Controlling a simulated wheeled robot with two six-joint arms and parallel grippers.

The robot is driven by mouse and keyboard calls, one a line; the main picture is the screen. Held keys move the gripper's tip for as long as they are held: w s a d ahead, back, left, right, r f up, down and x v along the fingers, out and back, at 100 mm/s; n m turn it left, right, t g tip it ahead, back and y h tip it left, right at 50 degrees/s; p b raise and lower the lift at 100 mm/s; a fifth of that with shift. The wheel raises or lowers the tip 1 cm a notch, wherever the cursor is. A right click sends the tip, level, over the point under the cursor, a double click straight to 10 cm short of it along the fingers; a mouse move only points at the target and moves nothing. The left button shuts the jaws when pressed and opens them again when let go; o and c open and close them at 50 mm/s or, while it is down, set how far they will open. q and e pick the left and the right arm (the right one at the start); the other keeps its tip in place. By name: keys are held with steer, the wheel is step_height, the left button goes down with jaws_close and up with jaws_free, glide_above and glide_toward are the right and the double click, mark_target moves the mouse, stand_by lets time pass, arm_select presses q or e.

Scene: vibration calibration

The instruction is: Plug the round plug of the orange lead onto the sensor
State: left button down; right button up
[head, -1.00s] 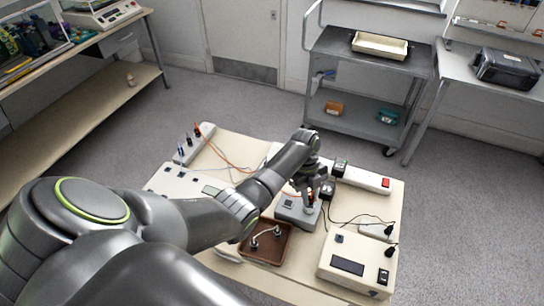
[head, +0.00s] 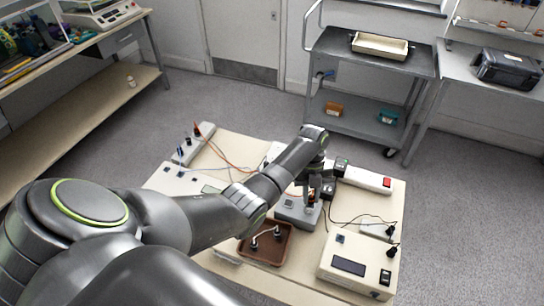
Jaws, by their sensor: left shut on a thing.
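My left gripper (head: 311,198) points down over the right side of a grey block (head: 285,214) on the cream table. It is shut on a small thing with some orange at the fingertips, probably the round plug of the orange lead. The fingers mostly hide it. I cannot make out the sensor clearly, nor tell whether the plug touches it. The orange lead (head: 222,156) runs from a white strip (head: 187,150) at the table's far left and passes behind my left arm. My right gripper is out of view.
A cream box with a dark display (head: 349,266) stands at right. Black adapters (head: 328,190) and a white power strip (head: 368,180) sit close to the gripper. Black cables cross the right side.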

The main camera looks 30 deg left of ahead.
mark_target(311, 196)
arm_select(q)
steer(key=c, duration=1.2)
jaws_free()
steer(key=shift+p+v, duration=1.75)
steer(key=shift+v, duration=0.8)
steer(key=shift+w+r, duration=0.1)
